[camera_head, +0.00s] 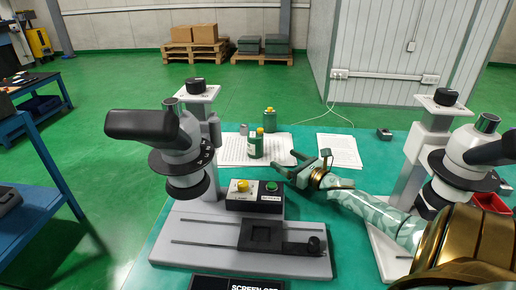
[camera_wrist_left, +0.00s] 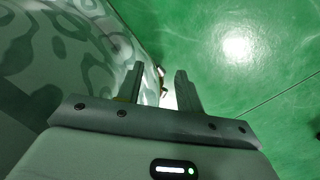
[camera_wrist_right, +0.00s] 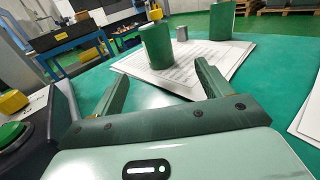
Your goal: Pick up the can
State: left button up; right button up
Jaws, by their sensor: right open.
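A green can with a yellow top and a pale label (camera_head: 256,147) stands upright on papers on the green bench. A second green can (camera_head: 269,120) stands behind it. In the right wrist view the nearer can (camera_wrist_right: 157,46) is ahead of the fingers and the other can (camera_wrist_right: 222,20) is at right. My right gripper (camera_head: 284,163) is open and empty, right of and nearer than the yellow-topped can, apart from it. It also shows in the right wrist view (camera_wrist_right: 161,76).
A microscope (camera_head: 186,150) stands at left, with a control box (camera_head: 255,197) with yellow and green buttons close below my right gripper. Another microscope (camera_head: 440,150) stands at right. A small grey cylinder (camera_head: 243,129) and a second paper (camera_head: 339,151) lie near the cans.

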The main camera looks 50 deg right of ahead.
aim_at(252, 142)
jog(key=w+b, duration=0.1)
jog(key=w, duration=0.2)
jog(key=w+b, duration=0.2)
jog(key=w, duration=0.2)
jog(key=w+b, duration=0.1)
jog(key=w, duration=0.2)
jog(key=shift+w+d+f+b, duration=0.15)
jog(key=shift+d+f+b, duration=0.1)
jog(key=shift+d+b, duration=0.1)
jog(key=shift+w+a+r, duration=0.1)
jog(key=shift+w+r, duration=0.05)
jog(key=shift+w, duration=0.35)
jog(key=w+b, duration=0.2)
jog(key=w, duration=0.1)
jog(key=w+b, duration=0.1)
jog(key=shift+w+a, duration=0.3)
jog(key=shift+w, duration=0.2)
pick_arm(q)
notch_tip(252, 142, down, 6)
jog(key=a+m+g, duration=0.1)
jog(key=a, duration=0.1)
jog(key=shift+s+a+f+y, duration=0.15)
jog(key=shift+s+a+y, duration=0.15)
jog(key=shift+s+a, duration=0.1)
pick_arm(e)
jog(key=shift+r, duration=0.15)
jog(key=shift+c, duration=0.3)
